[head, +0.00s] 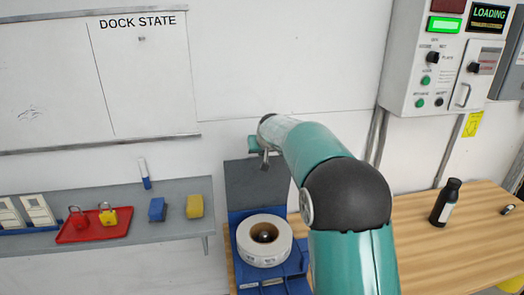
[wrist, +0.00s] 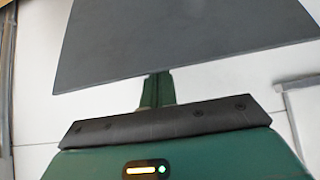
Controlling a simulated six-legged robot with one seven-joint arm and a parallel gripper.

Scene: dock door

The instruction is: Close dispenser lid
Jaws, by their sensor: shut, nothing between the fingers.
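The dispenser (head: 293,267) is blue and stands at the left end of the wooden table, with a white roll (head: 248,252) in it. Its dark grey lid (head: 250,190) is open and stands up behind the roll, which lies uncovered. My gripper (head: 264,163) is at the top of the lid, seen partly behind my wrist; whether it touches the lid I cannot tell. In the wrist view my gripper (wrist: 157,88) is shut and empty, with its fingers close to the grey lid panel (wrist: 180,38).
A grey shelf (head: 120,238) at left holds a red tray (head: 80,232) with padlocks, a blue block (head: 157,209) and a yellow block (head: 194,206). A black bottle (head: 446,203) stands on the wooden table (head: 425,245) at right. A control box (head: 405,85) hangs above.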

